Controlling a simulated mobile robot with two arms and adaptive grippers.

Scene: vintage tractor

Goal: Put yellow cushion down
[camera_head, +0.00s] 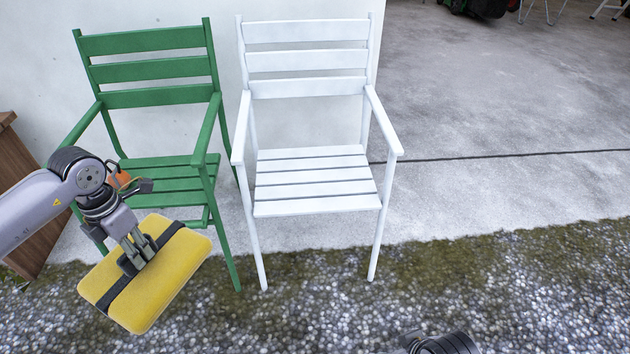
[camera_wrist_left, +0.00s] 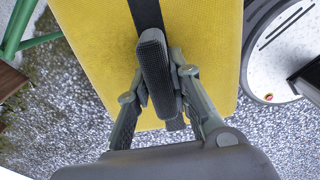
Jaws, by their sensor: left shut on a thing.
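The yellow cushion (camera_head: 165,280) has a black strap around it and hangs tilted in front of the green chair, above the gravel. My left gripper (camera_head: 138,257) is shut on the strap at the cushion's middle. In the left wrist view the yellow cushion (camera_wrist_left: 95,45) fills the upper middle, with the fingers of my left gripper (camera_wrist_left: 160,85) at the black strap. Only a dark part of what seems to be my right arm shows at the bottom edge of the head view; its gripper's fingers are not visible.
A green slatted chair (camera_head: 155,97) stands behind my left arm; a small orange thing (camera_head: 122,179) is at its seat. An empty white slatted chair (camera_head: 315,180) stands to its right. A brown wooden box (camera_head: 38,235) is at the left.

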